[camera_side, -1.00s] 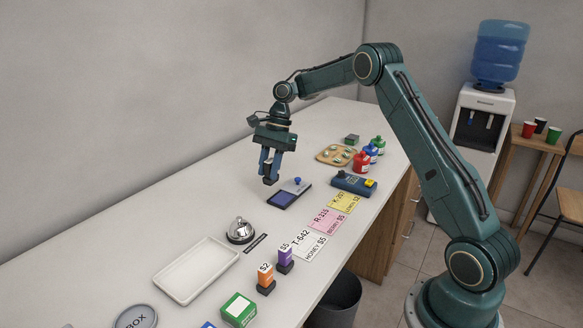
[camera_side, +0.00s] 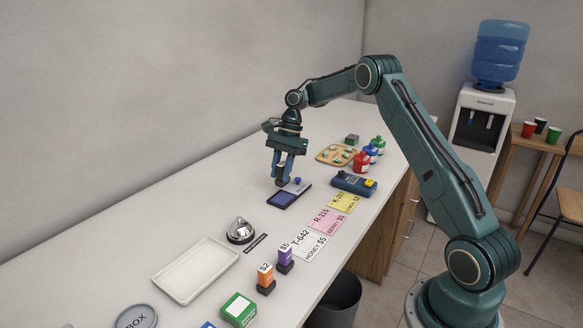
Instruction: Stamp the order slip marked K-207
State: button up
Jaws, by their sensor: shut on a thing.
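The yellow order slip (camera_side: 346,202) lies flat on the counter, and its print looks like K-207, though it is small. A pink slip (camera_side: 328,221) marked R-315 and a white slip (camera_side: 308,246) marked T-642 lie in line with it. My gripper (camera_side: 283,180) points down, shut on a small dark thing that its fingers mostly hide; I take it for a stamp. It is just above the far left side of the blue ink pad (camera_side: 284,199). Whether it touches the pad I cannot tell. A blue knob (camera_side: 298,181) shows at the pad's far end.
A blue device with a yellow part (camera_side: 354,184) stands behind the yellow slip. Bottles (camera_side: 362,161) and a wooden tray (camera_side: 336,155) are farther back. A bell (camera_side: 240,231), white tray (camera_side: 196,270) and orange (camera_side: 265,279) and purple (camera_side: 285,259) blocks stand nearer.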

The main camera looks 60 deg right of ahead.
aim_at(281, 184)
jog(key=shift+f, duration=1.95)
jog(key=shift+f, duration=0.55)
dwell(0.6)
jog(key=shift+r, duration=3.55)
jog(key=shift+d, duration=0.1)
jog(key=s+d, duration=0.4)
jog(key=s, duration=0.4)
jog(key=s+d, duration=0.5)
jog(key=s, duration=0.3)
jog(key=shift+d+f, duration=0.25)
jog(key=shift+f, duration=0.2)
